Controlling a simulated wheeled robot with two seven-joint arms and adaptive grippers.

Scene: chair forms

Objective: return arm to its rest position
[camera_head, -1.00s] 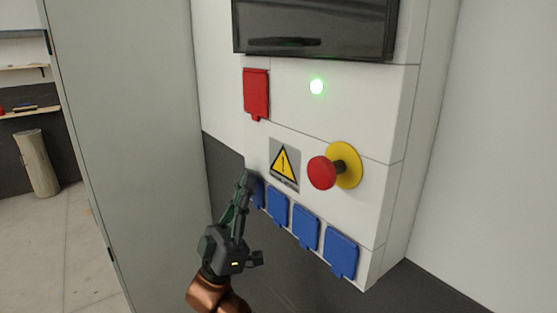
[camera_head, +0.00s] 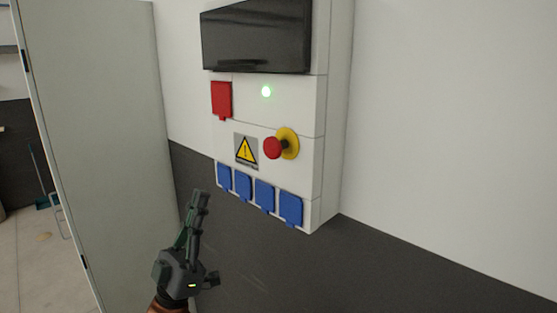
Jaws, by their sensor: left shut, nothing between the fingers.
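My left gripper (camera_head: 199,196) is in the lower left of the head view, pointing up. Its fingers are together with nothing between them. It is in front of the dark lower wall, below and to the left of the white electrical panel (camera_head: 290,109), and appears apart from it. My right gripper is not in view.
A tall grey cabinet (camera_head: 100,140) stands at the left, close to my left arm. A dark glossy cover (camera_head: 256,36) tops the panel. A yellow warning sign (camera_head: 246,150) is beside the button. The wall to the right is bare.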

